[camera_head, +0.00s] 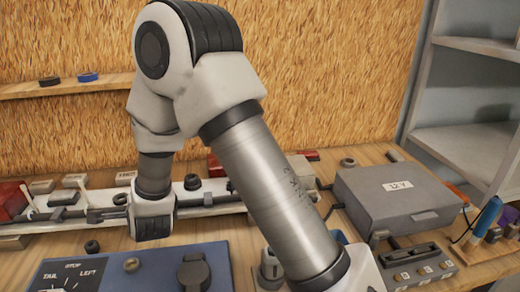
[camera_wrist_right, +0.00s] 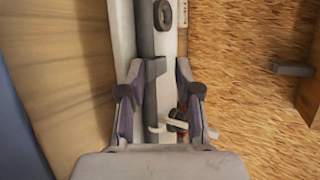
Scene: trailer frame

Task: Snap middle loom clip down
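My right gripper (camera_wrist_right: 161,92) is open in the right wrist view, with its two fingers on either side of a dark loom tube (camera_wrist_right: 148,40). The tube runs along a white rail (camera_wrist_right: 123,45). A grey clip-like piece (camera_wrist_right: 154,68) sits on the tube between the fingertips. My left gripper is not in view.
A blue panel (camera_head: 120,268) with a dial and knob lies in front. A grey box (camera_head: 394,197) and a dark switch block (camera_head: 415,268) stand right. A red box (camera_head: 11,201) is at far left.

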